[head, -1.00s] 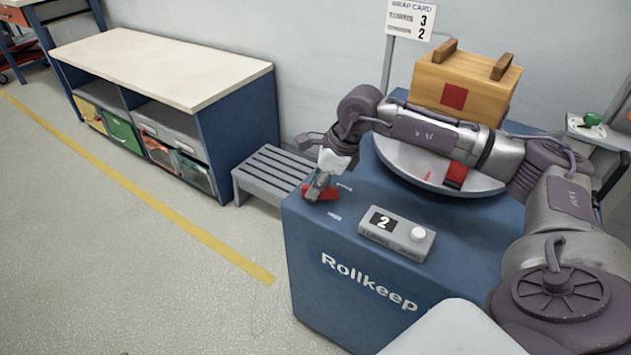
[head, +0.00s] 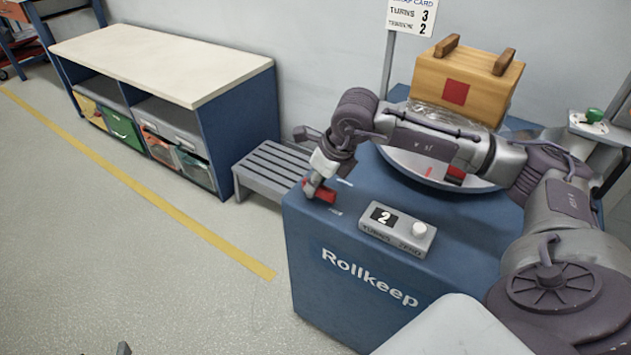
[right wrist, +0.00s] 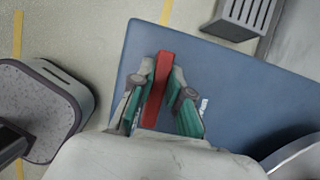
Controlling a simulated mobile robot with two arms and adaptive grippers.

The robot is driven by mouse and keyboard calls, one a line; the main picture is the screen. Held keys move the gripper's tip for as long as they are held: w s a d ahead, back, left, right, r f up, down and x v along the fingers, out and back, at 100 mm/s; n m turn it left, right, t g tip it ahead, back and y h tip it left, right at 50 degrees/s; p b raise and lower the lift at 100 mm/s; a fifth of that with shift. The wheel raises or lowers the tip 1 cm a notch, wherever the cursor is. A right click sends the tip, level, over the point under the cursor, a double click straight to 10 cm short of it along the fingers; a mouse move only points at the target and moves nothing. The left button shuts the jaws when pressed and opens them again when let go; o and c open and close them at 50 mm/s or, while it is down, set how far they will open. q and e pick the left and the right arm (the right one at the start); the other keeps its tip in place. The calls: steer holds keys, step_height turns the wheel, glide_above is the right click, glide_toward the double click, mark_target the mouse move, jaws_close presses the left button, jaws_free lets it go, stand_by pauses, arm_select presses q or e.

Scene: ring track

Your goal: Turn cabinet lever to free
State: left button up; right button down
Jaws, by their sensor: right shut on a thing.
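The red lever (head: 322,194) sits on top of the blue Rollkeep cabinet (head: 312,290), near its left corner. My right gripper (head: 314,186) reaches down onto it from the right and is shut on it. In the right wrist view the lever (right wrist: 157,88) lies between the two green-padded fingers of my right gripper (right wrist: 158,100), running away from the wrist. Small white labels lie beside the lever; their text is too small to read. My left gripper does not show clearly in any view.
A grey counter box (head: 398,232) showing 2 stands on the cabinet's front. Behind my arm, a wooden crate (head: 466,84) sits on a round turntable (head: 397,158). A grey slatted step (head: 268,174) stands left of the cabinet. A card sign (head: 412,17) stands behind.

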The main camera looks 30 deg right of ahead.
mark_target(334, 192)
steer(key=c, duration=1.1)
jaws_free()
steer(key=v, duration=1.2)
steer(key=shift+d, duration=0.1)
